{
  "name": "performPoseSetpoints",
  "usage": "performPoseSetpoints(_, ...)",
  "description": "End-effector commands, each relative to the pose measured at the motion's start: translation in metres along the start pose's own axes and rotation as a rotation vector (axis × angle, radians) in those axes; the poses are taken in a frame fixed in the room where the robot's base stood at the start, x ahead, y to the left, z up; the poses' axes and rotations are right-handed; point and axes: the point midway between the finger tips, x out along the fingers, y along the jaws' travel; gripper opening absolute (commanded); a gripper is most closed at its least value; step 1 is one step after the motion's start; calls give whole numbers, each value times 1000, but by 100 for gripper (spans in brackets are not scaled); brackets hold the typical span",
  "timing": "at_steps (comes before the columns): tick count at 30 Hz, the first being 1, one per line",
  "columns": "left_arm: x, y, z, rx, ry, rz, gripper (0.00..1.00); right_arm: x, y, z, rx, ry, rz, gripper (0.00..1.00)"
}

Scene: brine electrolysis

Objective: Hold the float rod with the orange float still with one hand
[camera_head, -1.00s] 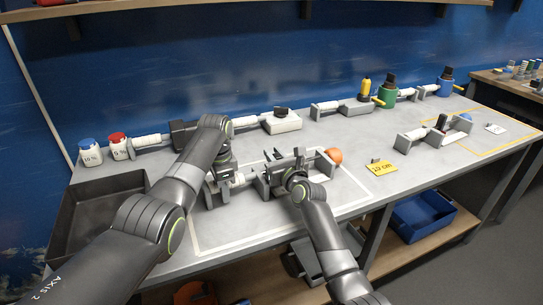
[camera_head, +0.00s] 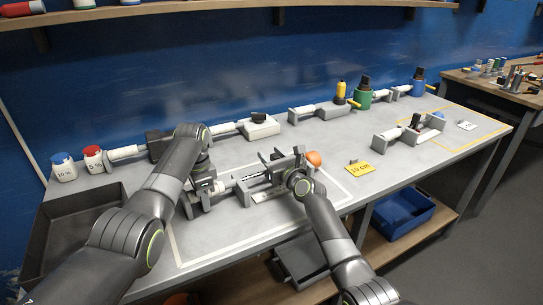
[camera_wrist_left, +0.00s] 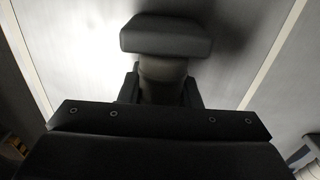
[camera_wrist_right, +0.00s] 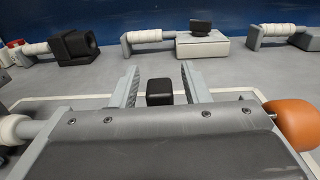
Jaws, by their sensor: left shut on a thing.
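The float rod runs from a white sleeve (camera_head: 218,187) at its left end to the orange float (camera_head: 314,158) at its right end, in a grey holder on the table. In the right wrist view the orange float (camera_wrist_right: 297,125) is at right and the white sleeve (camera_wrist_right: 15,128) at left. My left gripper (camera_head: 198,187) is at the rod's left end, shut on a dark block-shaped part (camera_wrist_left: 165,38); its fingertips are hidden. My right gripper (camera_wrist_right: 160,85) is over the holder's middle, fingers apart, with a dark block (camera_wrist_right: 160,92) visible between them, apparently untouched.
A yellow "10 cm" card (camera_head: 360,168) lies right of the float. A dark tray (camera_head: 68,235) is at the left. White jars (camera_head: 64,170) and several rod devices line the back. The table right of the card has free room.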

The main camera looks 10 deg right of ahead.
Motion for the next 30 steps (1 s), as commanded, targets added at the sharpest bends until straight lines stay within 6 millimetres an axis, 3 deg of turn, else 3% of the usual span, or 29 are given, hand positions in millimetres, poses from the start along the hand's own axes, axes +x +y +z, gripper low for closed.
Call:
performPoseSetpoints(8,0,0,0,-2,-1,0,0,0,1,0,1,-1,1,42)
performPoseSetpoints(14,0,0,0,-2,-1,-1,0,-12,0,0,0,-2,2,42)
performPoseSetpoints(30,0,0,0,-1,-1,-1,0,-87,0,-1,0,0,0,42)
